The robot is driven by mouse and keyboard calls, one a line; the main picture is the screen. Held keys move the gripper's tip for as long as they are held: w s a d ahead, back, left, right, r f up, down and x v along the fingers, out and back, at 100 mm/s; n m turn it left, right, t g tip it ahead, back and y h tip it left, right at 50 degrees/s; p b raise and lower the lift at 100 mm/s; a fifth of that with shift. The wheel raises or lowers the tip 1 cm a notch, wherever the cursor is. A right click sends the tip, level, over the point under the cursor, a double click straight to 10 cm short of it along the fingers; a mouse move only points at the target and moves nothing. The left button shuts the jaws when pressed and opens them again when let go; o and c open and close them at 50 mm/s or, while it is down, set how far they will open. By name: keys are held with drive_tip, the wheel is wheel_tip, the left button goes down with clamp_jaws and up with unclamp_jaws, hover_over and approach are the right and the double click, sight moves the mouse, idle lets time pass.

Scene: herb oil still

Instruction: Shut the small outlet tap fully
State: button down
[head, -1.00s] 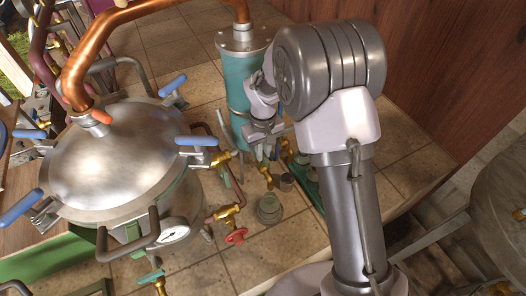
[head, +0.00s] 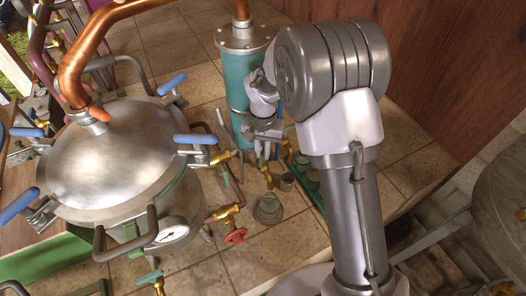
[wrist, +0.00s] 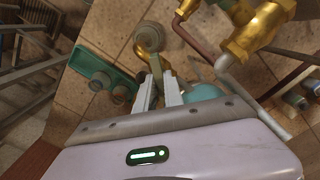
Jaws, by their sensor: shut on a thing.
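My gripper (wrist: 158,88) is shut at the foot of the teal cylinder (head: 236,92), its two pale fingers close together and pointing down. In the head view my gripper (head: 266,150) is partly covered by my own arm. A small brass part (wrist: 156,65) shows at the fingertips in the wrist view; it looks like part of the small outlet tap. The fingers hide most of what they hold, so I cannot tell how far the tap is turned.
The big steel still pot (head: 110,155) with blue clamp handles stands left. A brass valve with a red handwheel (head: 235,236) sits in front.

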sight(263, 153)
drive_tip(key=m+b, duration=0.1)
drive_tip(key=m, duration=0.4)
drive_tip(key=shift+m, duration=0.3)
drive_tip(key=m+b, duration=0.1)
drive_tip(key=m, duration=0.3)
drive_tip(key=shift+m, duration=0.6)
drive_tip(key=c, duration=1.5)
unclamp_jaws()
drive_tip(key=shift+o, duration=0.2)
wheel_tip(263, 153, up, 18)
drive_tip(key=p, duration=0.5)
drive_tip(key=shift+f+p, duration=0.25)
drive_tip(key=shift+p, duration=0.1)
